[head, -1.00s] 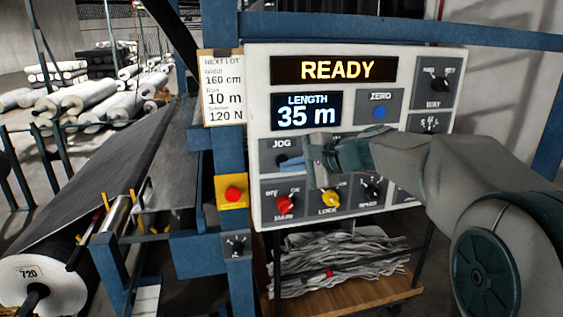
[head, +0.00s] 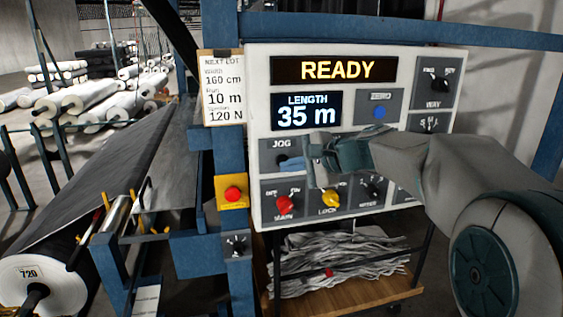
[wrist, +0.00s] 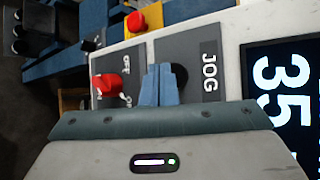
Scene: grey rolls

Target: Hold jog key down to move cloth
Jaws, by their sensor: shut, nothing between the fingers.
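The black jog key (head: 282,158) sits under the JOG label on the white control panel (head: 257,120). In the wrist view the jog key (wrist: 180,76) shows just right of my fingertips, partly hidden by them. My gripper (head: 292,164) is shut and empty, its blue fingers together at the JOG plate; it also shows in the wrist view (wrist: 160,72). I cannot tell whether the tips touch the key. The dark grey cloth (head: 125,145) runs along the machine at the left. The display (head: 337,69) reads READY and the length display (head: 307,112) reads 35 m.
Close below the jog key are a red MAIN knob (head: 285,203) and a yellow LOCK knob (head: 331,198). A red button (head: 233,194) on a yellow plate is left of the panel. A blue ZERO button (head: 379,112) is at the upper right. A lot card (head: 223,90) reads 10 m.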

